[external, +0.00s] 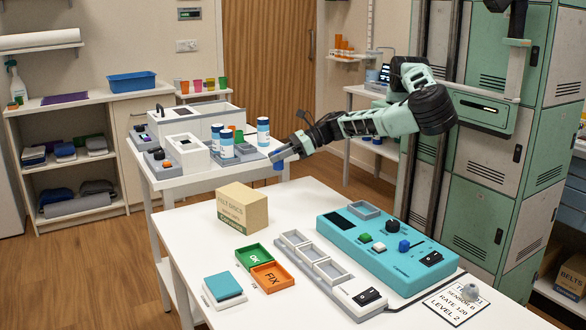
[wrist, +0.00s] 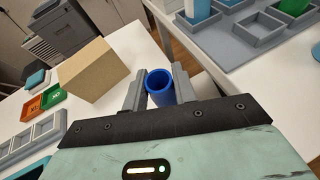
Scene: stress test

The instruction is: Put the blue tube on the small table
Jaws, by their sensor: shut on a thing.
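My gripper (external: 284,154) is shut on the blue tube (wrist: 158,82), an open-topped blue cylinder between the two grey fingers in the wrist view. In the external view only a small blue part of the tube (external: 278,165) shows below the fingers. The tube is held near the gap between two white tables. The smaller-looking table (external: 180,186) stands at the back left and carries trays and several blue-and-white bottles. The larger table (external: 190,232) is in front. I cannot tell the tube's exact height.
On the front table are a cardboard box (external: 242,208), a green tray (external: 254,257), an orange tray (external: 271,277), a grey tray row (external: 313,262) and a teal control panel (external: 385,250). Grey sockets with a green cup (wrist: 293,6) are on the back table. Its front edge is bare.

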